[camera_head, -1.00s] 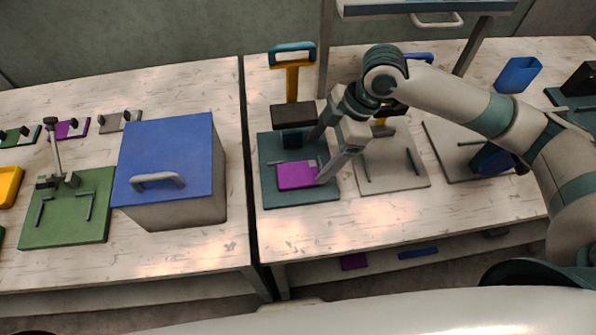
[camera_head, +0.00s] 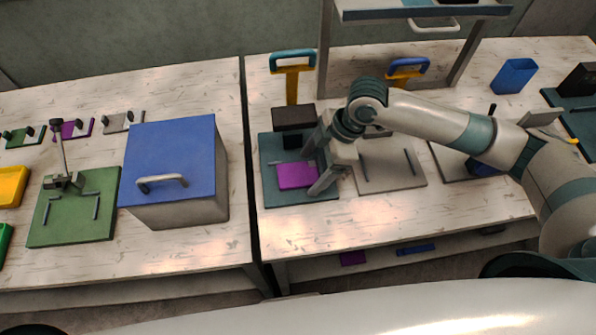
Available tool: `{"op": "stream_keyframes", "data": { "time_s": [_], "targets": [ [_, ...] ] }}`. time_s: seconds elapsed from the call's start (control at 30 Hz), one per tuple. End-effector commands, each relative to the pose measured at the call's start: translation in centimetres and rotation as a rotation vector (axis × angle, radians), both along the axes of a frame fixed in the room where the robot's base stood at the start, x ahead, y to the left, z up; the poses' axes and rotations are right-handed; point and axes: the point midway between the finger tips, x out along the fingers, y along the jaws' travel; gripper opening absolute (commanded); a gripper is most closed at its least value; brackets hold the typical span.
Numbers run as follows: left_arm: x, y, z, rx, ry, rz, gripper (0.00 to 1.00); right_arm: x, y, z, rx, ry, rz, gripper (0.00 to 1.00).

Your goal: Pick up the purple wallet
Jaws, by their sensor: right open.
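The purple wallet (camera_head: 292,177) lies flat on a teal base plate (camera_head: 280,199) at the left end of the right-hand table, just in front of a dark block. My right gripper (camera_head: 309,174) is open and reaches in from the right, low at the wallet's right end. One finger is on the far side and one on the near side of that end. I cannot tell whether the fingers touch the wallet. My left gripper is not in view.
A dark press head with an orange post and teal handle (camera_head: 292,54) stands right behind the wallet. A grey plate (camera_head: 385,178) lies to the right. A blue-lidded box (camera_head: 172,145) and a green plate (camera_head: 72,225) stand on the left-hand table.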

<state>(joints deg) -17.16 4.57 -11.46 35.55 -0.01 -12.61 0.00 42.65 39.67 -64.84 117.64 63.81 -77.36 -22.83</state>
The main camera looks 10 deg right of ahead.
Motion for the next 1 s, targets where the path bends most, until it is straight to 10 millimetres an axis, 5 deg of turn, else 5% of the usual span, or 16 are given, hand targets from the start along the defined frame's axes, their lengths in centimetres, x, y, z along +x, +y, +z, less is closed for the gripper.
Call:
{"op": "stream_keyframes", "data": {
  "time_s": [0.37,0.57,1.0],
  "targets": [
    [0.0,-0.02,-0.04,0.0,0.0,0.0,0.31,0.01,-0.01,0.02,0.0,0.0,0.001,0.77],
    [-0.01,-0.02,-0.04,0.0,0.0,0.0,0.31,0.01,0.0,0.03,0.0,0.0,0.001,0.31],
    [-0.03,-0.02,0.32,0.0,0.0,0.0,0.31,0.05,0.01,0.37,0.0,-0.001,0.0,0.31]
  ]
}}
